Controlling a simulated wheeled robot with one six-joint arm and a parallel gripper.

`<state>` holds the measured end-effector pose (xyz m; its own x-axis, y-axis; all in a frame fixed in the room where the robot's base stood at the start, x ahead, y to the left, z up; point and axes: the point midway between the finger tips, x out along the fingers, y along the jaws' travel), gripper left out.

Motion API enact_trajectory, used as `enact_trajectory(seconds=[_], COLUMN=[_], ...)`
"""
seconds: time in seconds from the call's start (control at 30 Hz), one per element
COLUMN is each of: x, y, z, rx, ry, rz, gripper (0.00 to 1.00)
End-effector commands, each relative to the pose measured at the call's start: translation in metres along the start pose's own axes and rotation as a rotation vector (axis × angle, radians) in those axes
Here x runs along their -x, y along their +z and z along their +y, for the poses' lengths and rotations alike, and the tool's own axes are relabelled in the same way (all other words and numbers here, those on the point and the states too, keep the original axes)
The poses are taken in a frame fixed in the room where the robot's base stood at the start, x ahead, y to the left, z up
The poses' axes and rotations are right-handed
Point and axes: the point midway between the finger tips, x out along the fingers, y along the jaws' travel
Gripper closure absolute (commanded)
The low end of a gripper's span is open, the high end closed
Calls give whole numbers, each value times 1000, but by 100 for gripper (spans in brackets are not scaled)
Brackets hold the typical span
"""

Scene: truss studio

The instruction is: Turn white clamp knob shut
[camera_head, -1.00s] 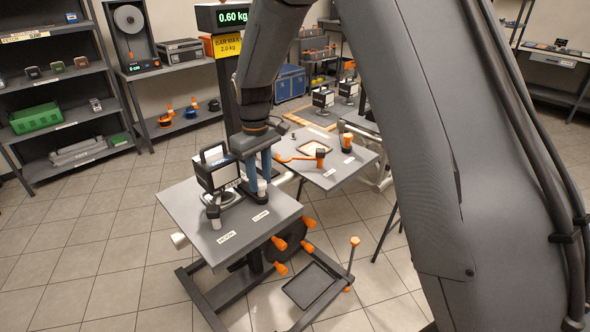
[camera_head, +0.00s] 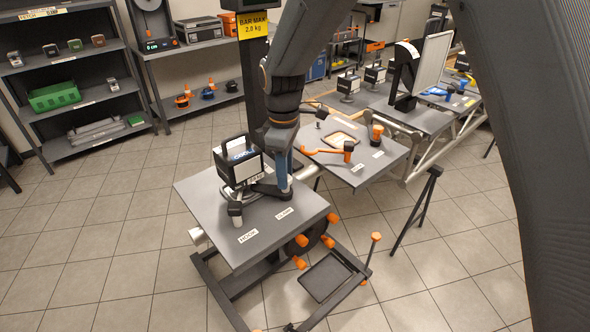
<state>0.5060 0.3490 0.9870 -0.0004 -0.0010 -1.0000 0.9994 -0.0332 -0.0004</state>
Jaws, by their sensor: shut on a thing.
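My gripper (camera_head: 284,180) points down over the grey stand table, just right of a black boxy lamp (camera_head: 238,166). Its blue fingers are shut on the white clamp knob, which they mostly hide. The clamp knob's turn angle cannot be read here. Two white labels, one reading HOOK (camera_head: 248,236) and one that seems to read CLAMP (camera_head: 284,213), lie on the table's front part.
The stand table (camera_head: 210,222) has bare room at its left and front. Orange knobs (camera_head: 301,241) stick out below its right edge. A second grey table (camera_head: 358,178) with orange tools stands close behind on the right. A tripod (camera_head: 415,210) stands further right. Shelves line the left wall.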

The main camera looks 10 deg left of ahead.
Motion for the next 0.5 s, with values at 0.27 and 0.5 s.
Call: enact_trajectory(seconds=[0.27,0.5], x=[3,2], y=[-3,-2], z=[2,2], rx=[7,4], ry=[7,5], rz=[6,5], gripper=[100,52])
